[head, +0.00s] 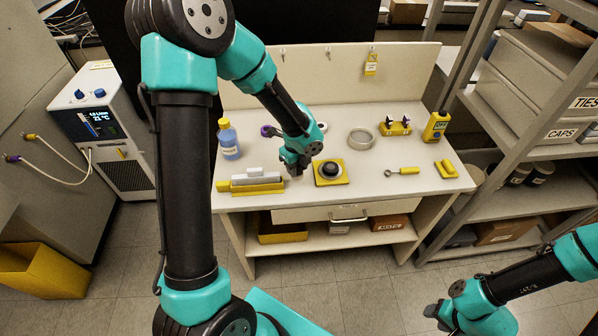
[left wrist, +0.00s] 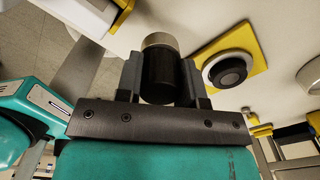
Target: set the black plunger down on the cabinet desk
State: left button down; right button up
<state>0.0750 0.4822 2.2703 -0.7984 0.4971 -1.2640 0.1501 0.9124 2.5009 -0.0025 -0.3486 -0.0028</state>
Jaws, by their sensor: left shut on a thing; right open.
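My left gripper (head: 297,168) is over the cabinet desk (head: 385,215), near its front edge. In the left wrist view the left gripper (left wrist: 163,78) is shut on the black plunger (left wrist: 160,82), a black cylinder with a silver metal end. In the head view the plunger is mostly hidden by the gripper, and I cannot tell whether it touches the desk. The desk (left wrist: 215,22) also shows in the left wrist view. My right gripper (head: 440,316) is open and empty, low at the right over the floor, away from the desk.
A yellow square plate with a dark round piece (head: 331,171) lies just right of my left gripper. A blue bottle (head: 229,140) stands behind. A metal ring (head: 361,139) and a small yellow-handled tool (head: 402,171) lie farther right.

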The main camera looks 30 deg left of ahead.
pick_arm(q)
jog(key=shift+w+a, duration=0.2)
jog(key=shift+w+f, duration=0.15)
jog(key=shift+f, duration=1.65)
jog(key=shift+f, duration=0.15)
jog(key=c, duration=0.7)
grip_release()
jog(key=shift+c, duration=0.2)
notch_tip(320, 180, up, 12)
jog(key=shift+r, duration=0.15)
